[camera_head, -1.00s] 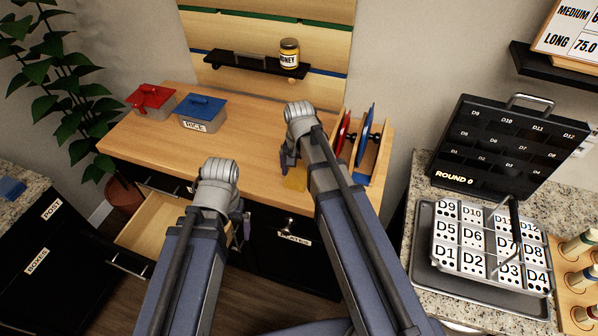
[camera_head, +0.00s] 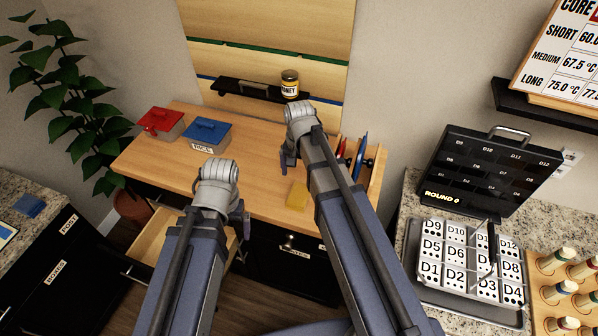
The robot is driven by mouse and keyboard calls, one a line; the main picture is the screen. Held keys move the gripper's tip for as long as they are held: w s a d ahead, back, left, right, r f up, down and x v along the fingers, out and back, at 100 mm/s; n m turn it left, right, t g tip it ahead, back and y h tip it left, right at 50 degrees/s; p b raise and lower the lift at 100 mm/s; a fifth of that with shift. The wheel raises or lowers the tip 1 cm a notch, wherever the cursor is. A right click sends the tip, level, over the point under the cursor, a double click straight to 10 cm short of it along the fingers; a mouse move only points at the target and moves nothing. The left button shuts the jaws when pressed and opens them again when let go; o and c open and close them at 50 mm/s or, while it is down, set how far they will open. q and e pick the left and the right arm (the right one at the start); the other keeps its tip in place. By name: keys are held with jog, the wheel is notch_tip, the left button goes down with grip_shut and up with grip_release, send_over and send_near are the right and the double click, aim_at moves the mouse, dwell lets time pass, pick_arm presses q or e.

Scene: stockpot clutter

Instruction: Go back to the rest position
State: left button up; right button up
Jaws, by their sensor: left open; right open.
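My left gripper (camera_head: 240,222) is in front of the wooden counter, over the open drawer area; its fingers are mostly hidden behind its wrist. My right gripper (camera_head: 289,157) is above the right part of the counter, and I see nothing held in it. A yellow block or sponge (camera_head: 297,195) lies on the counter below the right gripper, apart from it. Both arms reach forward from the bottom of the view.
A red-lidded box (camera_head: 161,122) and a blue-lidded rice box (camera_head: 205,134) stand at the counter's back left. A honey jar (camera_head: 290,84) stands on the wall shelf (camera_head: 240,90). An open drawer (camera_head: 157,232) juts out below. A tray of domino-like tiles (camera_head: 470,262) and a black case (camera_head: 488,170) are at right.

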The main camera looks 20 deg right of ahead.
aim_at(299, 194)
pick_arm(q)
jog(key=shift+r, duration=0.5)
pick_arm(e)
jog(key=shift+r, duration=0.45)
pick_arm(q)
jog(key=shift+f, duration=0.15)
pick_arm(e)
jog(key=shift+f, duration=0.1)
notch_tip(299, 194, down, 12)
jog(key=b, duration=1.1)
jog(key=shift+b, duration=0.4)
pick_arm(q)
notch_tip(299, 194, down, 12)
jog(key=shift+r, duration=0.2)
pick_arm(e)
jog(key=shift+r, duration=0.2)
